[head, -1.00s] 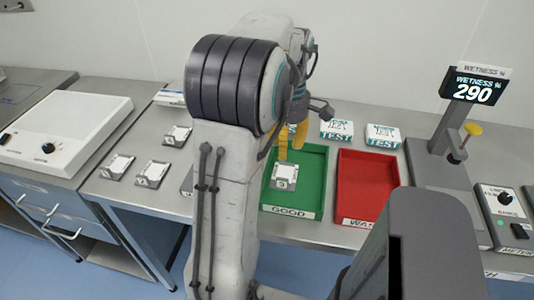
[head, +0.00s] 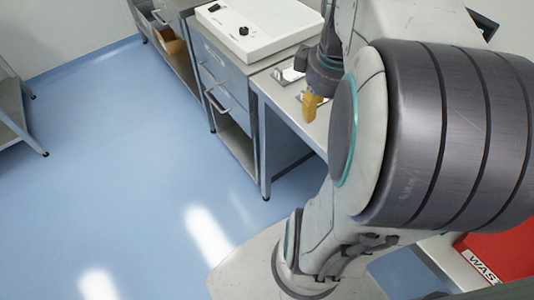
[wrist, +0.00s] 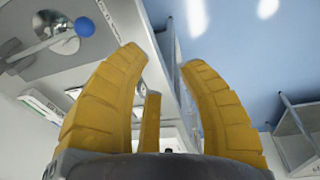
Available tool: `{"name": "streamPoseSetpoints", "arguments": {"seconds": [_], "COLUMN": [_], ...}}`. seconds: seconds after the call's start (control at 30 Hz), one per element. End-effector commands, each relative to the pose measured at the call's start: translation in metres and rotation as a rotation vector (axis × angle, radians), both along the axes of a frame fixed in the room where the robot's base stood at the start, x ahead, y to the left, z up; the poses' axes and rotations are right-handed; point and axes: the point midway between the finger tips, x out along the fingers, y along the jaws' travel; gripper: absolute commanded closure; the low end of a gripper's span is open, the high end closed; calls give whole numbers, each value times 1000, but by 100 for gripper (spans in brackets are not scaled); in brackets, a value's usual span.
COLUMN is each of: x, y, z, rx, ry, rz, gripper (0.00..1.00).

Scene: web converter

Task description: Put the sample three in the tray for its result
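My gripper (head: 313,104) is at the top middle of the head view, over the edge of the steel bench. In the wrist view my gripper (wrist: 160,68) has its yellow fingers spread with nothing between them. A white-topped sample (head: 289,73) lies on the bench behind the gripper; its number cannot be read. The red tray (head: 505,254), its label partly readable as "WAS", shows at the lower right, mostly cut off. The green tray and any sample in it are out of the head view.
A white device with black knobs (head: 252,27) stands on a drawer cabinet (head: 216,80) beside the bench. Open blue floor (head: 130,160) fills the left. A metal table (head: 12,110) stands at the far left. The wrist view shows a blue ball knob (wrist: 85,27).

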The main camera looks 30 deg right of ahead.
Motion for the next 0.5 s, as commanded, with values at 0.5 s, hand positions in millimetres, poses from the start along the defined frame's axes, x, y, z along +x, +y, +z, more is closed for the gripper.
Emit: {"name": "streamPoseSetpoints", "arguments": {"seconds": [0.5], "x": [-16], "y": [142], "z": [-21], "rx": [78], "ry": [-177], "rz": [-6], "gripper": [65]}}
